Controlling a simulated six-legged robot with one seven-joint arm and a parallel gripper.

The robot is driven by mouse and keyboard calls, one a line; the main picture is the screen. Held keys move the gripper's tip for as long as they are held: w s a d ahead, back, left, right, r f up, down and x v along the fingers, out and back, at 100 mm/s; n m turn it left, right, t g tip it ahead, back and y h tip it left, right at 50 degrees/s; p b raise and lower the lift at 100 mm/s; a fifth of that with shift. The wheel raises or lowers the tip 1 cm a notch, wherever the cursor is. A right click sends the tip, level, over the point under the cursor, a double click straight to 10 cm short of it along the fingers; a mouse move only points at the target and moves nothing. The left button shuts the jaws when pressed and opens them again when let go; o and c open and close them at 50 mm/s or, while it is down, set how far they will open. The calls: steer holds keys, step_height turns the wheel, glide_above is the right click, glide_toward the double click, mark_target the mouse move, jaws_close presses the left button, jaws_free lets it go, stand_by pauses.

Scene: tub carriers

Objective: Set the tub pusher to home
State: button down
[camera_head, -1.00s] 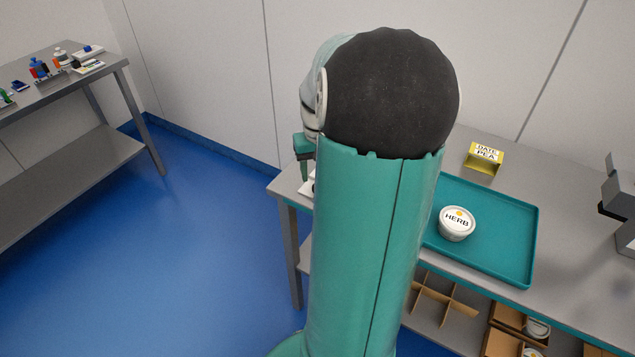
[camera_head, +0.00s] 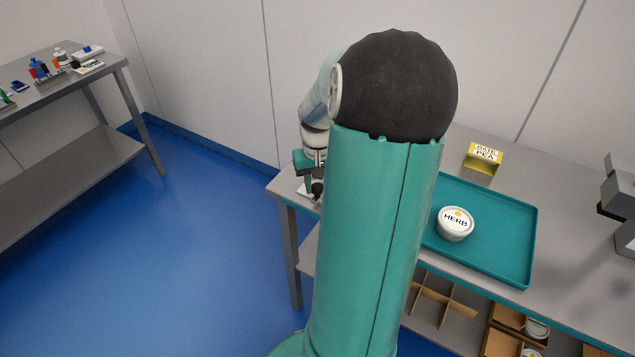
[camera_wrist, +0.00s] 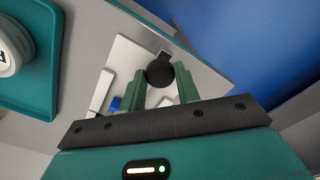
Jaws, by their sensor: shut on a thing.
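The tub pusher is a white plate (camera_wrist: 125,62) at the table's corner, with a blue part (camera_wrist: 115,104) and a black ball knob (camera_wrist: 160,72). My gripper (camera_wrist: 160,80) has its two green fingers on either side of the knob and is shut on it. In the head view the knob (camera_head: 318,187) and part of the white plate (camera_head: 305,192) show just left of my arm. My arm hides most of the pusher there. Any home mark on the plate is too small to read.
A teal tray (camera_head: 510,250) with a white HERB tub (camera_head: 455,224) lies right of my arm. A yellow DATE/PEA sign (camera_head: 483,157) stands behind it. A grey device (camera_head: 618,205) is at the far right. Blue floor lies left of the table.

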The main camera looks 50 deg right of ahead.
steer(key=d, duration=0.4)
steer(key=shift+w+d, duration=0.3)
steer(key=shift+d, duration=0.05)
steer(key=c, duration=1)
jaws_free()
steer(key=shift+r, duration=0.15)
step_height(320, 180, up, 14)
steer(key=shift+f, duration=0.15)
